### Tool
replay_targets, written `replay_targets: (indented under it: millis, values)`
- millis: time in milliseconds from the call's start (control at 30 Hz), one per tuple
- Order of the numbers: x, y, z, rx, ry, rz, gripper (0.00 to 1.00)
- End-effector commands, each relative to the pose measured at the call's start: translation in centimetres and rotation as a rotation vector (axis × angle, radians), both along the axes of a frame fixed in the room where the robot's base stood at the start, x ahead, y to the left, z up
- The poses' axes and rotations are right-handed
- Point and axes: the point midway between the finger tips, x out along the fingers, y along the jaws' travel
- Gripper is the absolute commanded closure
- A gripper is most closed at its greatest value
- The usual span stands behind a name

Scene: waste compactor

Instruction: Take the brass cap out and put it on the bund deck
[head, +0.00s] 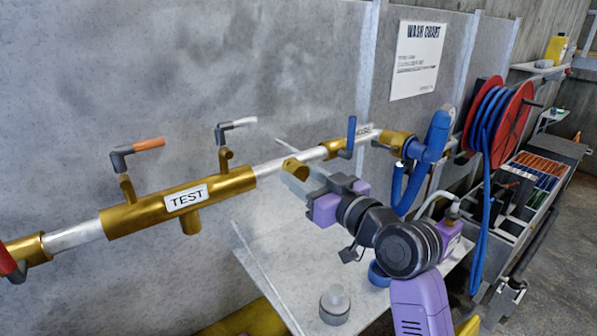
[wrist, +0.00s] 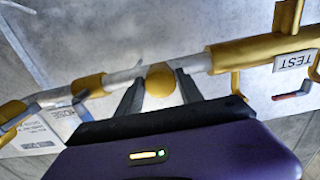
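The brass cap (head: 295,168) sits on the silver pipe run in the head view, right of the brass TEST fitting (head: 155,212). In the wrist view the cap (wrist: 159,80) shows as a round brass end between the tips of my two grey fingers. My gripper (head: 296,178) is at the cap, with its fingers apart (wrist: 161,84), one on each side. Firm contact with the cap does not show. The pale grey flat surface (head: 270,255) below the pipe looks like the bund deck; my arm covers part of it.
A grey knobbed object (head: 335,302) and a blue ring (head: 378,274) are on the deck. Lever handles (head: 137,146) stick up from the pipe. A blue hose on a red reel (head: 497,112) hangs at right. The deck's left part is clear.

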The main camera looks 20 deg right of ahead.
Motion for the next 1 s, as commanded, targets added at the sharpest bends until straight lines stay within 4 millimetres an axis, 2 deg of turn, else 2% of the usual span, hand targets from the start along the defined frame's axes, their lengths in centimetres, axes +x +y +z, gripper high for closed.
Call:
replay_targets:
  millis: [33,200,233,400,433,567,1000]
  values:
    - [0.0,0.0,0.01,-0.001,0.0,0.0,0.68]
    - [0.0,-0.01,0.03,-0.001,0.0,0.0,1.0]
    - [0.0,-0.01,0.07,-0.002,-0.002,0.0,0.64]
    - [0.0,-0.02,0.08,-0.002,-0.002,0.0,0.97]
    - [0.01,-0.02,0.09,-0.002,-0.002,0.0,1.0]
    - [0.01,-0.04,-0.04,-0.018,-0.008,-0.001,1.0]
    - [-0.01,-0.1,-0.18,-0.291,-0.099,-0.002,1.0]
